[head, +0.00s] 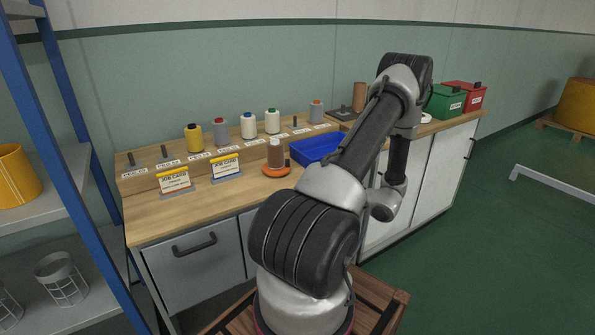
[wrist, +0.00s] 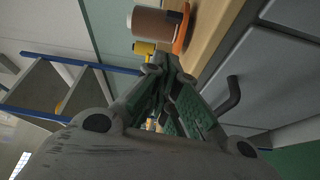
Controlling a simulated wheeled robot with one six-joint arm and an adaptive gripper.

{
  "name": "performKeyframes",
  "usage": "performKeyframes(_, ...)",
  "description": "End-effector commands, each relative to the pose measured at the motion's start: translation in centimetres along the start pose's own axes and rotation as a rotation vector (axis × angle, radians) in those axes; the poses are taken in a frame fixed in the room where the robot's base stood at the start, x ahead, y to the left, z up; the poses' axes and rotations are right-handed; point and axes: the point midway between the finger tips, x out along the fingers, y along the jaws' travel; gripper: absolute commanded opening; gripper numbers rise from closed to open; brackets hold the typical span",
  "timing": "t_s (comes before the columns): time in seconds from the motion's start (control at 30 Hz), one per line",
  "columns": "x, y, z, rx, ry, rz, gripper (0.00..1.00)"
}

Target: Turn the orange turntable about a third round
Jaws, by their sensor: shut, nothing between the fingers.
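The orange turntable (head: 276,171) lies flat on the wooden bench top, towards the front edge. A brown spool (head: 275,153) stands upright on it, and a small dark peg (head: 288,162) shows at its right side. In the wrist view, tilted sideways, the turntable's orange edge (wrist: 183,32) and the spool (wrist: 155,22) show just past the fingertips. My gripper (wrist: 165,65) is shut and empty, close to the turntable; I cannot tell from this view whether it touches. In the head view my gripper is hidden behind my arm.
Behind the turntable, a stepped wooden rack (head: 190,169) holds several spools, including a yellow one (head: 194,138). Two job cards (head: 226,167) stand to the left, and a blue tray (head: 312,149) to the right. The front-left bench top (head: 170,220) is clear. A blue-framed shelf (head: 85,165) stands at left.

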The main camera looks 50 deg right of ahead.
Motion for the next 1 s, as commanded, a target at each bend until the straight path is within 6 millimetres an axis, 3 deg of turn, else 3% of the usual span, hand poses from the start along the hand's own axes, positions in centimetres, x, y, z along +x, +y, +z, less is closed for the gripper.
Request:
performKeyframes(0.03, 0.1, -0.1, -1.5, 0.014, -0.054, 0.005, 0.00)
performKeyframes(0.17, 0.6, -0.7, -3.8, -0.033, -0.173, -0.015, 0.00)
performKeyframes(0.37, 1.8, -0.9, -3.2, -0.121, -0.189, -0.031, 0.00)
performKeyframes(0.8, 10.4, -1.1, -1.6, -0.121, -0.186, -0.030, 0.00)
performKeyframes(1.0, 12.1, -0.9, 0.8, -0.121, -0.189, -0.029, 0.00)
